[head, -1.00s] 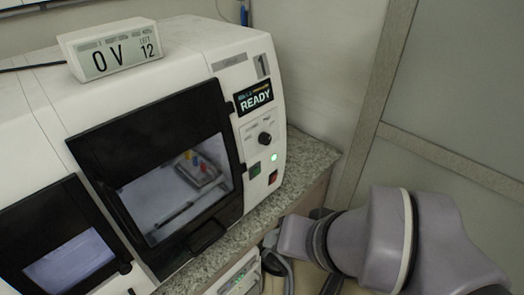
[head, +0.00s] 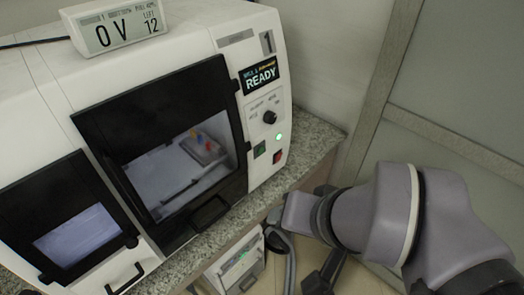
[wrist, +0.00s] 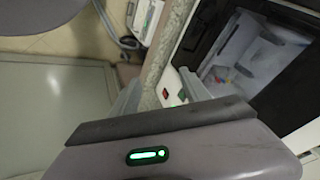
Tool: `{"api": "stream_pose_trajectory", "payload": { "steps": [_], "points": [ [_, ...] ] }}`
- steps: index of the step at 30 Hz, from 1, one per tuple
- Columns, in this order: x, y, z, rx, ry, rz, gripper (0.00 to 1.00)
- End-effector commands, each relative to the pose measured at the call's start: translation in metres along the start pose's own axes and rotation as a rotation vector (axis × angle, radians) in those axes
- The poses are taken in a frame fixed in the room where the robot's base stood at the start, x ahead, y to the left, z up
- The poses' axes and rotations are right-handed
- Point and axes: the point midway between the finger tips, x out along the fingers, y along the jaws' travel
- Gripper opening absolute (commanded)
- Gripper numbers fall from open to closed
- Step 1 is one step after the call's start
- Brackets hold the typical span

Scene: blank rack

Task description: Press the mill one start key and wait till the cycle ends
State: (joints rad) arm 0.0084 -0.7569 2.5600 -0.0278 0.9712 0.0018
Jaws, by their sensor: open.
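Mill one (head: 196,38) is a white machine marked 1, its screen (head: 261,75) reading READY. Its black-framed door (head: 159,85) looks shut; red, yellow and blue pieces show inside on a pale block. On the right panel are a dark knob (head: 269,117), a lit green lamp (head: 279,137), a green key (head: 260,149) and a red key (head: 278,156). My gripper (wrist: 160,90) is open and empty in the wrist view, with a red key (wrist: 166,95) showing beyond and between its fingers. The gripper's fingers are not clear in the head view, where my arm is right of the panel.
A small white display (head: 113,27) on top reads 0 V and 12. A second black-framed window (head: 78,240) is at left. The speckled counter edge (head: 316,146) runs below the mill. A white unit (head: 234,262) and grey hose stand below it. A pale panelled wall is at right.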

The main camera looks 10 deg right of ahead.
Motion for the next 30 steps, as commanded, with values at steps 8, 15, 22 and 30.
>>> {"api": "stream_pose_trajectory", "payload": {
  "steps": [8,15,22,30],
  "points": [
    [0.0000,0.0000,0.0000,0.000,0.000,0.000,0.37],
    [0.0000,0.0000,0.0000,0.000,0.000,0.000,0.00],
    [0.0000,0.0000,0.0000,0.000,0.000,0.000,0.00],
    [0.0000,0.0000,0.0000,0.000,0.000,0.000,0.00]
  ]
}}
